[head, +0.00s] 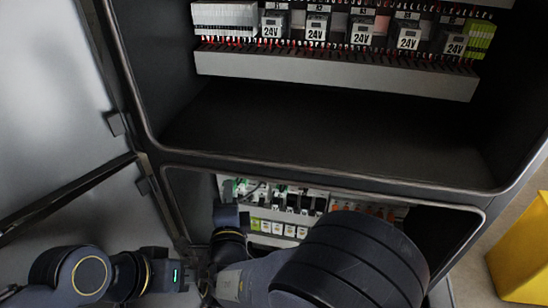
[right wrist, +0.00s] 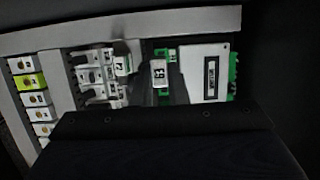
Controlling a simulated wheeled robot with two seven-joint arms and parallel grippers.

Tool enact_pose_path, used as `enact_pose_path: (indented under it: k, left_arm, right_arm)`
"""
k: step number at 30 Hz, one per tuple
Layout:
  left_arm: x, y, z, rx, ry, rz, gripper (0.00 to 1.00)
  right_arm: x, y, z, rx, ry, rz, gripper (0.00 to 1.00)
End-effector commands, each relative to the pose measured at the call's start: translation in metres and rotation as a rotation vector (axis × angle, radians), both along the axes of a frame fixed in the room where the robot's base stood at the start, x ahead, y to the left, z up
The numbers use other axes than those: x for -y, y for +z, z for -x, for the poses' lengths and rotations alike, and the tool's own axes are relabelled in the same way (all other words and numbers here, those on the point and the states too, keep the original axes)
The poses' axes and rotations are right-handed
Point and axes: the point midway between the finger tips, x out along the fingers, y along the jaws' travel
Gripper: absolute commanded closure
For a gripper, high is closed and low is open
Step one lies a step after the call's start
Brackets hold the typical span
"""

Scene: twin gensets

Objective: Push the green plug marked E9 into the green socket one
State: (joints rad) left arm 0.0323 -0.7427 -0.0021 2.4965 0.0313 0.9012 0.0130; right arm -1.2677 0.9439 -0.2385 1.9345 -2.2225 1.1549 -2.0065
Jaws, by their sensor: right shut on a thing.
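The green plug marked E9 (right wrist: 160,72) is in the right wrist view, with its label upside down and green showing above and below. My right gripper (head: 230,212) reaches into the lower compartment and is shut on the plug; its fingertips are dark and hard to make out. Just right of the plug is a white module (right wrist: 205,72) with green connectors on its left and right edges. I cannot tell which one is green socket one, or whether the plug touches it. My left gripper (head: 190,276) is outside the cabinet at lower left; its jaws are unclear.
The upper compartment holds a row of 24V units (head: 316,28). The open door (head: 60,100) is on the left, and a yellow object (head: 522,250) stands at right.

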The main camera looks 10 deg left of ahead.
Motion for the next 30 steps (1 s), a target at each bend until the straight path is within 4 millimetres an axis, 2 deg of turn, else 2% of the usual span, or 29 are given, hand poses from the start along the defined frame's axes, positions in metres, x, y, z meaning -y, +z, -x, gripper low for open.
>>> enact_pose_path:
  k: [8,30]
  left_arm:
    - [0.000,0.000,0.000,0.000,0.000,0.000,0.64]
    - [0.000,-0.002,0.000,0.000,0.000,0.000,0.64]
  right_arm:
    - [0.000,0.000,-0.005,0.002,-0.001,-0.002,1.00]
    - [0.003,0.000,-0.057,0.002,-0.002,-0.001,1.00]
